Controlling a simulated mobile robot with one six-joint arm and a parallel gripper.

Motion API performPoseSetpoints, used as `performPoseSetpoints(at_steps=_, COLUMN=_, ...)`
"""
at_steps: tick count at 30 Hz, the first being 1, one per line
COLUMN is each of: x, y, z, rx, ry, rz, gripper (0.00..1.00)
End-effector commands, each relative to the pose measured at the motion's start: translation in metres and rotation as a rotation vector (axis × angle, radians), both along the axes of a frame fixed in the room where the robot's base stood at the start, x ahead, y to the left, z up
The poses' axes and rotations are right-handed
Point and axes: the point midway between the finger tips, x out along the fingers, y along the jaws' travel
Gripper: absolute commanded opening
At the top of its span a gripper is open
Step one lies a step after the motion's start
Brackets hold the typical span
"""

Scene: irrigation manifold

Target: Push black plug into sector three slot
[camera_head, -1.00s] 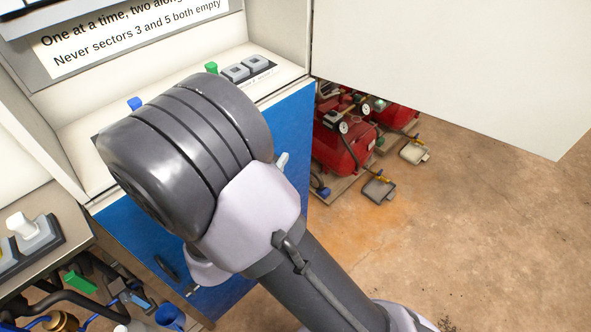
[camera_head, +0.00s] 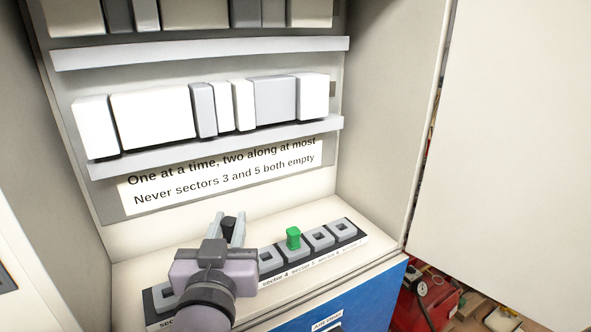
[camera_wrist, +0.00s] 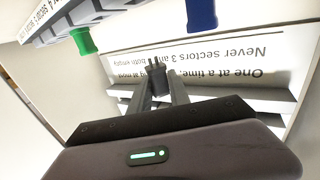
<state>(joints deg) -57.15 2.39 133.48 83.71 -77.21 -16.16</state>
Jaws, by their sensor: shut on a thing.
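My gripper (camera_head: 230,228) is shut on a black plug (camera_head: 228,227), held up above the white ledge and apart from the slots. In the wrist view the plug (camera_wrist: 156,79) sits between the two fingertips, with prongs pointing away from the gripper. The slot strip (camera_head: 362,238) runs along the ledge. A green plug (camera_head: 293,239) stands in one slot, with an empty-looking slot (camera_head: 270,259) just left of it. Labels read sector 4 to sector 6; the sector three label is hidden behind my gripper and wrist.
A blue plug (camera_wrist: 202,15) shows in the wrist view; my arm hides it in the head view. The sign (camera_head: 225,176) and shelves with white and grey boxes stand behind. Cabinet side walls flank the ledge. A white panel (camera_head: 520,150) stands at right, red machines (camera_head: 425,300) below.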

Motion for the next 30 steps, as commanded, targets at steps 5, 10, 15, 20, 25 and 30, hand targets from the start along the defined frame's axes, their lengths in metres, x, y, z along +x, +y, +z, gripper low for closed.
performPoseSetpoints(at_steps=5, x=0.000, y=0.000, z=-0.007, rx=0.000, ry=0.000, rz=-0.001, gripper=0.00)
performPoseSetpoints(at_steps=10, x=0.000, y=0.000, z=-0.028, rx=-0.002, ry=0.001, rz=-0.001, gripper=0.00)
performPoseSetpoints(at_steps=15, x=0.000, y=0.000, z=-0.052, rx=-0.001, ry=0.002, rz=-0.001, gripper=0.00)
performPoseSetpoints(at_steps=20, x=0.000, y=0.000, z=-0.060, rx=-0.001, ry=0.001, rz=-0.001, gripper=0.00)
performPoseSetpoints(at_steps=25, x=0.000, y=0.000, z=-0.058, rx=0.000, ry=0.000, rz=-0.001, gripper=0.00)
performPoseSetpoints(at_steps=30, x=0.000, y=0.000, z=-0.058, rx=0.000, ry=0.000, rz=-0.002, gripper=0.00)
